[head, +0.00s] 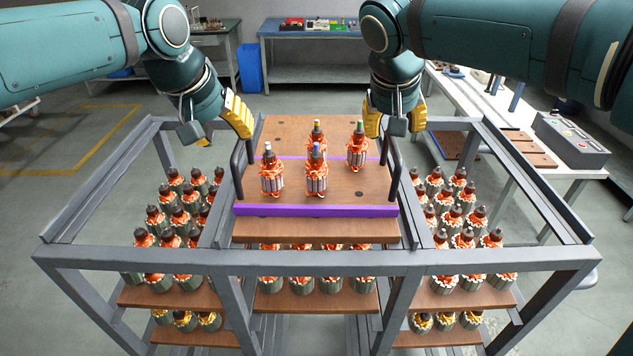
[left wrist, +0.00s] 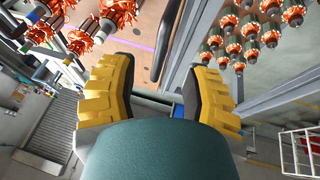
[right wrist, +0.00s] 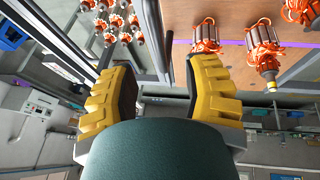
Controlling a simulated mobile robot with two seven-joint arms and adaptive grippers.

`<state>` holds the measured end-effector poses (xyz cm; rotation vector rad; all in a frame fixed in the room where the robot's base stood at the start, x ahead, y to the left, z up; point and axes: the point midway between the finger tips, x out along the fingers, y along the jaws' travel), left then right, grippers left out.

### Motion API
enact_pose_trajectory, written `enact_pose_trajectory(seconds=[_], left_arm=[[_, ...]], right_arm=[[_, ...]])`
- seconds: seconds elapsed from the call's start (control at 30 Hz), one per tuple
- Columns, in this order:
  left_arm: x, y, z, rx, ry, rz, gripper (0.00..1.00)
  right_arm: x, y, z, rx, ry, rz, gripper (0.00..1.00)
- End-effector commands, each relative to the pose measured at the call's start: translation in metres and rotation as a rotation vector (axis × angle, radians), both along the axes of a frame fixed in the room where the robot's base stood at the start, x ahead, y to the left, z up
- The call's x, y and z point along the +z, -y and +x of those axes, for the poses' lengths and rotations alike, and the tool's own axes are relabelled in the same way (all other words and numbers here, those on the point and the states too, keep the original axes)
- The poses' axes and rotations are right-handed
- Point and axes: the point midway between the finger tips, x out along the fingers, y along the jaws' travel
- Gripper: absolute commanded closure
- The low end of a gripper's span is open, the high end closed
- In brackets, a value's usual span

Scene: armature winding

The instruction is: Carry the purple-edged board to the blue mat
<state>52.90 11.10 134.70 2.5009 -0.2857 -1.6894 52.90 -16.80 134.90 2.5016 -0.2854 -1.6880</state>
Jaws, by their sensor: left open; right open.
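The purple-edged board (head: 330,180) is a brown board with a purple front edge, lying on top of the middle of a grey rack. Several orange-wound armatures (head: 317,172) stand upright on it. A dark handle rises at its left side (head: 240,170) and another at its right side (head: 394,172). My left gripper (head: 226,122) is open and empty near the far end of the left handle, which also shows ahead of its fingers in the left wrist view (left wrist: 167,42). My right gripper (head: 396,116) is open and empty near the far end of the right handle. A blue surface (head: 343,30), possibly the mat, covers a back bench.
The grey rack (head: 320,262) surrounds the board, with armatures on lower shelves at both sides. A white table (head: 520,130) with brown plates and a grey control box (head: 570,140) stands right. A blue bin (head: 250,68) stands at the back.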

Motion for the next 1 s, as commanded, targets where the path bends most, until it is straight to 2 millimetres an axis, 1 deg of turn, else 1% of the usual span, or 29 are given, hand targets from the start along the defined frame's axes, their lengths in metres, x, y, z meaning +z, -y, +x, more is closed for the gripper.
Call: enact_pose_trajectory(seconds=[0.03,0.1,0.2,0.3,0.5,0.8,0.83,0.87,0.9,0.93,0.97,1.0], left_arm=[[-0.009,0.002,0.003,0.0,-0.004,0.001,0.52],[-0.02,0.004,0.008,0.0,-0.003,0.001,0.52],[-0.033,0.007,0.013,0.001,-0.003,0.001,0.52],[-0.043,0.01,0.017,0.001,-0.002,0.001,0.52],[-0.052,0.012,0.021,0.0,-0.001,0.0,0.52],[-0.053,0.013,0.021,0.0,0.0,0.0,0.52],[-0.053,0.012,0.021,0.0,0.0,0.0,0.56],[-0.053,0.013,0.021,0.0,0.0,0.0,0.67],[-0.053,0.013,0.021,0.0,0.0,0.0,0.81],[-0.053,0.013,0.021,0.0,0.0,0.0,0.92],[-0.053,0.012,0.021,0.0,0.0,0.0,1.0],[-0.053,0.012,0.021,0.0,0.001,0.0,1.0]], right_arm=[[-0.009,0.002,0.003,-0.001,-0.004,-0.002,0.52],[-0.02,0.005,0.007,-0.002,-0.004,-0.001,0.52],[-0.033,0.008,0.012,-0.001,-0.004,-0.001,0.52],[-0.042,0.01,0.017,-0.001,-0.002,0.001,0.52],[-0.053,0.012,0.021,-0.001,-0.001,0.0,0.52],[-0.053,0.013,0.021,-0.001,-0.001,0.0,0.52],[-0.053,0.013,0.021,-0.001,-0.001,0.0,0.56],[-0.053,0.013,0.021,-0.001,-0.001,0.0,0.67],[-0.053,0.013,0.021,-0.001,-0.001,0.0,0.81],[-0.053,0.013,0.021,-0.001,-0.001,0.0,0.92],[-0.053,0.013,0.021,-0.001,0.0,0.0,1.0],[-0.053,0.013,0.021,0.0,0.0,0.0,1.0]])
